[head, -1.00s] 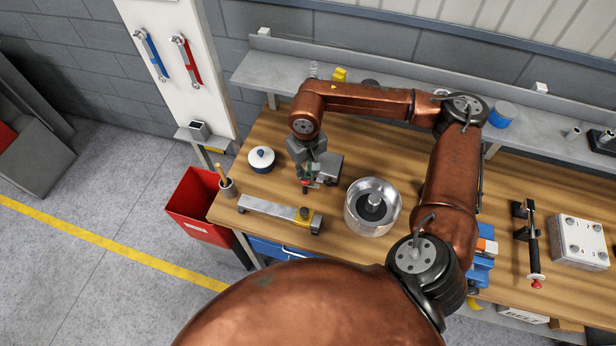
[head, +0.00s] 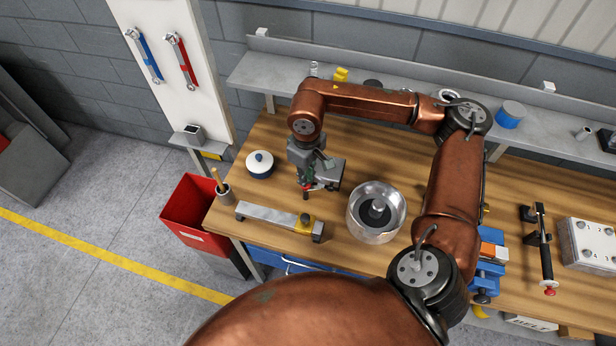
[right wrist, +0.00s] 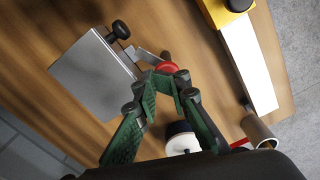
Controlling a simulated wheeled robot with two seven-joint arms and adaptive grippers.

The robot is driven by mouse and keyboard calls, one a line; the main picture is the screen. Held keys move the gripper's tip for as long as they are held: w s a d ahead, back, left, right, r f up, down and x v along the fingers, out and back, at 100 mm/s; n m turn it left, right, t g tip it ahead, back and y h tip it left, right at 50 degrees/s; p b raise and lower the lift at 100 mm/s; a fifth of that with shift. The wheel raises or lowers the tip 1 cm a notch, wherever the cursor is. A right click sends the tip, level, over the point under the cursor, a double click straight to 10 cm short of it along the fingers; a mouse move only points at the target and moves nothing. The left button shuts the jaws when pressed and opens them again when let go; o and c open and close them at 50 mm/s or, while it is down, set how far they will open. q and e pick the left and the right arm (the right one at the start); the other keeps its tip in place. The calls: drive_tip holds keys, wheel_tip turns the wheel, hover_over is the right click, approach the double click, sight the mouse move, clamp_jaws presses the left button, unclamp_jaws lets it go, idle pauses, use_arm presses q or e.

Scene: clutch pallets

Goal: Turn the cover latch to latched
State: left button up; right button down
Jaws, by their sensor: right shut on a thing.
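The cover latch shows in the right wrist view as a thin metal lever with a red knob (right wrist: 167,68), beside a grey box (right wrist: 95,75) with a black knob. The grey box also shows in the head view (head: 329,174), on the wooden bench below my right forearm. My right gripper (right wrist: 170,77) has its green fingers closed together at the red knob and is shut on it. In the head view the right gripper (head: 306,187) is at the box's left front side, and the contact is too small to make out. My left gripper is not in view.
A metal bowl (head: 359,226) stands right of the box. A white-lidded pot (head: 260,163) stands left. A metal bar with a yellow block (head: 270,215) lies in front, and a cup (head: 225,194) stands at the bench's left end. A shelf (head: 245,75) runs behind.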

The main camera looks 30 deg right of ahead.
drive_tip(key=shift+s+a+f, duration=0.4)
drive_tip(key=shift+s+a, duration=0.05)
drive_tip(key=c, duration=2.4)
unclamp_jaws()
drive_tip(key=o, duration=0.3)
drive_tip(key=shift+a+r, duration=0.1)
drive_tip(key=shift+a, duration=0.05)
drive_tip(key=o, duration=0.4)
drive_tip(key=shift+w+r, duration=0.1)
drive_tip(key=shift+r, duration=0.05)
drive_tip(key=shift+o, duration=0.2)
drive_tip(key=shift+w+d+r, duration=0.1)
drive_tip(key=shift+d+r, duration=0.05)
drive_tip(key=shift+d, duration=0.05)
drive_tip(key=shift+r, duration=3.9)
